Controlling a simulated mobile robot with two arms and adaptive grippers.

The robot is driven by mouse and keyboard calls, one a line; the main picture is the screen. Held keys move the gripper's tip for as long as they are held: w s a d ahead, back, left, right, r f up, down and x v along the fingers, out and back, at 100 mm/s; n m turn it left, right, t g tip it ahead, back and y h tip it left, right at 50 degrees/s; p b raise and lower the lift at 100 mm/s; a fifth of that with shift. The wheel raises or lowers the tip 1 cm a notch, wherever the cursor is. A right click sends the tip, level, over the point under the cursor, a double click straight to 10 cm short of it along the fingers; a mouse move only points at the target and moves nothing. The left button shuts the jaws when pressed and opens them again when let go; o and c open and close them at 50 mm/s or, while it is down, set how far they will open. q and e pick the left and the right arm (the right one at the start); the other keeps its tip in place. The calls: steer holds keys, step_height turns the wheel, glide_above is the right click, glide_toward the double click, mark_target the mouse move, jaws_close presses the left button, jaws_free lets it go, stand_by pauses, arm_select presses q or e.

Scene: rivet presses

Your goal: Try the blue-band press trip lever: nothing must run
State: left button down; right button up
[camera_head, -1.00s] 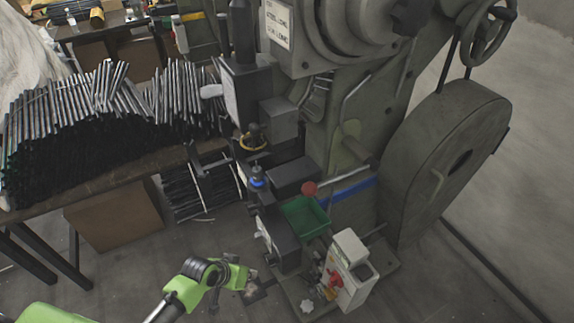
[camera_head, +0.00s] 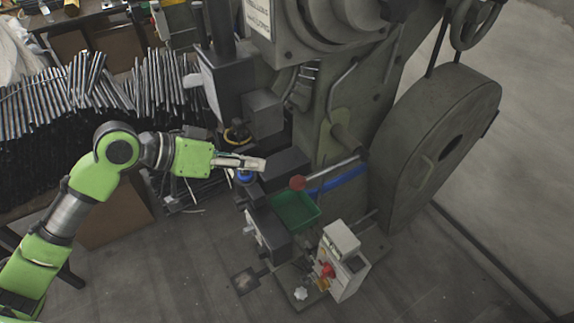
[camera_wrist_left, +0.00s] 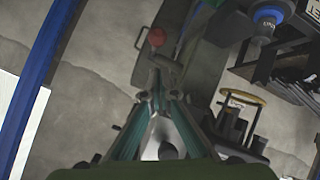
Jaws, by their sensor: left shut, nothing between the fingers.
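The blue-band press (camera_head: 365,60) is a large grey-green machine with a blue band (camera_head: 340,181) low on its frame. Its trip lever ends in a red ball knob (camera_head: 297,183), beside the green tray (camera_head: 290,222). My left gripper (camera_head: 262,164) is shut and empty, up and left of the red knob and apart from it in the head view. In the left wrist view the red knob (camera_wrist_left: 156,37) shows beyond the shut fingertips (camera_wrist_left: 160,76), with a gap between. My right gripper is not in view.
A control box (camera_head: 343,262) with a red switch (camera_head: 327,270) stands at the press foot. A big flywheel (camera_head: 430,150) is on the right. Dark rods (camera_head: 85,90) are piled on a table at left.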

arm_select(q)
steer(key=shift+s+r, duration=0.1)
steer(key=shift+r, duration=0.05)
steer(key=shift+d, duration=0.1)
steer(key=p+x, duration=0.3)
steer(key=x, duration=0.7)
